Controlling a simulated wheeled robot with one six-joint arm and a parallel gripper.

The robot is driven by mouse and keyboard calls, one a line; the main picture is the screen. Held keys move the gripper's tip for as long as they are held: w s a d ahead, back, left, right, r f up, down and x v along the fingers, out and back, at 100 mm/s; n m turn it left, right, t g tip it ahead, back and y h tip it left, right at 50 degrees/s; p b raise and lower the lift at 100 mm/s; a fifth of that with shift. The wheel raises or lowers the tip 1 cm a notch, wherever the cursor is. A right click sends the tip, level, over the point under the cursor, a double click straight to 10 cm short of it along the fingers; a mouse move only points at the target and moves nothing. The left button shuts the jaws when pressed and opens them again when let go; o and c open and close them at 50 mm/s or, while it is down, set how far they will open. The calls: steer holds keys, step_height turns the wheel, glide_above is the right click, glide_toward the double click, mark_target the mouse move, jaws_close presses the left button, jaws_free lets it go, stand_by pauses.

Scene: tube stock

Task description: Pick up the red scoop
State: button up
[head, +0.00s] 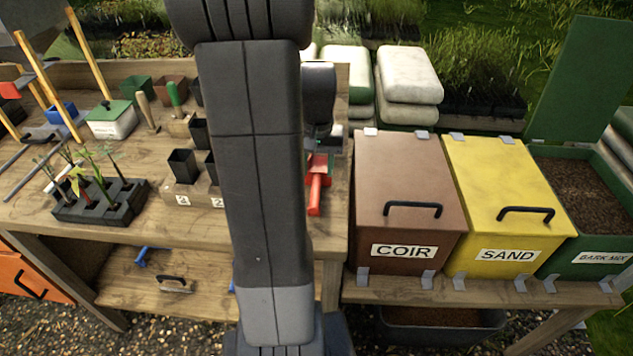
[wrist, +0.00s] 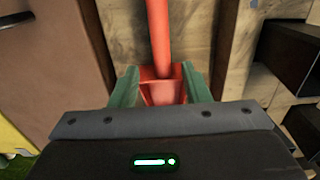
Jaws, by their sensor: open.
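The red scoop (head: 315,190) lies on the wooden bench top, near its right edge, beside the brown COIR bin. My arm hides part of it in the head view. In the wrist view the red scoop (wrist: 160,50) shows its long handle running up the picture and its wider part low between the fingers. My gripper (wrist: 160,80) is open, with a green finger on each side of the scoop where the handle meets the wider part. I cannot tell whether either finger touches it.
The brown COIR bin (head: 404,195) and yellow SAND bin (head: 505,200) stand right of the scoop, shut. The green bark mix bin (head: 590,245) is open. Black pots (head: 184,165) stand left of my arm. A black seedling tray (head: 100,203) sits further left.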

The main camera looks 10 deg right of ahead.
mark_target(317, 180)
steer(key=shift+a+f, duration=0.1)
steer(key=shift+f, duration=2.65)
jaws_close()
